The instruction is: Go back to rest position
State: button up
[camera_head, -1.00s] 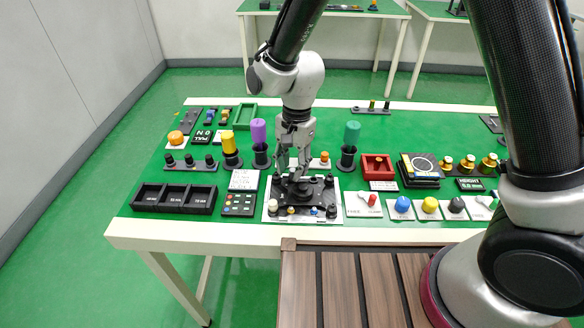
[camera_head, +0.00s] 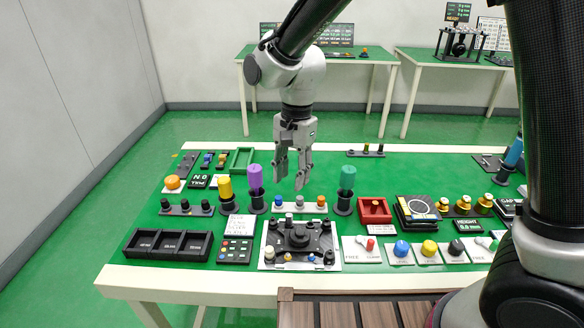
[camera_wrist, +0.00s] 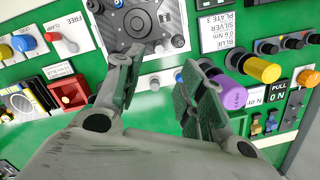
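My gripper (camera_head: 291,180) hangs above the green table (camera_head: 400,164) in the head view, fingers pointing down and apart with nothing between them. It is behind and above the white plate (camera_head: 264,262) that carries a black fixture (camera_head: 297,236) with several small pegs. In the wrist view my gripper (camera_wrist: 158,75) shows both fingers spread, with the black fixture (camera_wrist: 138,20) beyond the tips. A purple cylinder (camera_head: 255,176) stands left of the fingers and a green cylinder (camera_head: 348,177) stands right of them.
A black three-compartment tray (camera_head: 168,258) sits front left, and a red box (camera_head: 374,218) sits right of the fixture. Several coloured knobs (camera_head: 429,247) line the front right. A yellow cylinder (camera_head: 225,188) stands at left. Other tables (camera_head: 330,57) stand at the back.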

jog(key=s+d+r+n+t, duration=0.2)
jog(key=s+d+r, duration=0.2)
jog(key=d, duration=0.8)
jog(key=s+d+r+n+t, duration=0.1)
jog(key=s+d+r, duration=0.4)
jog(key=d, duration=0.8)
jog(key=s+d+r+n+t, duration=0.2)
jog(key=s+d+r, duration=0.3)
jog(key=d, duration=0.7)
notch_tip(320, 180, up, 2)
jog(key=shift+s+d+r+n+t+h, duration=0.15)
jog(key=shift+s+d+n+t+h, duration=0.15)
jog(key=shift+d+n+h, duration=0.15)
